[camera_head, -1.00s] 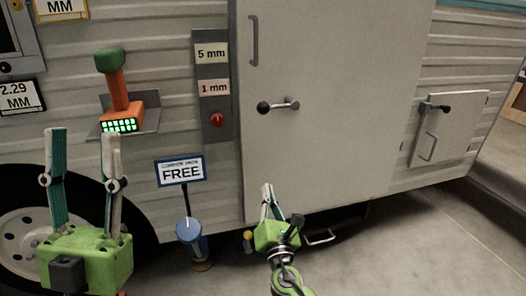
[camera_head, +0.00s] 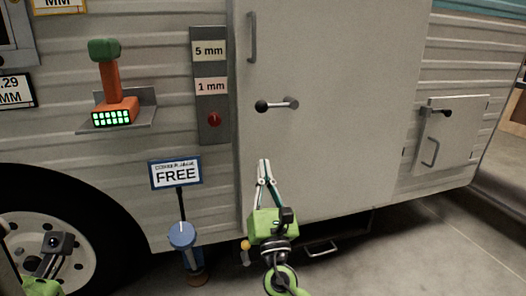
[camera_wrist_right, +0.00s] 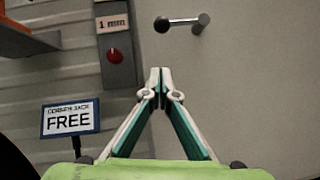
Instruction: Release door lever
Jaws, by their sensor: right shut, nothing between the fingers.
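The door lever (camera_head: 280,104) is a short grey bar with a black ball knob at its left end, lying about level on the pale camper door (camera_head: 345,60). It also shows at the top of the right wrist view (camera_wrist_right: 182,22). My right gripper (camera_head: 263,162), green with pale and teal fingers, is below the lever and points up. Its fingertips (camera_wrist_right: 159,72) are together and empty, apart from the lever. My left gripper (camera_head: 45,270) shows only in part at the lower left corner; its fingertips are not clear.
Left of the door is a panel with 5 mm and 1 mm labels and a red knob (camera_head: 214,119). An orange device (camera_head: 114,108) stands on a shelf. A FREE sign (camera_head: 176,173) stands above a blue jack (camera_head: 186,242). A small hatch (camera_head: 452,135) is at right.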

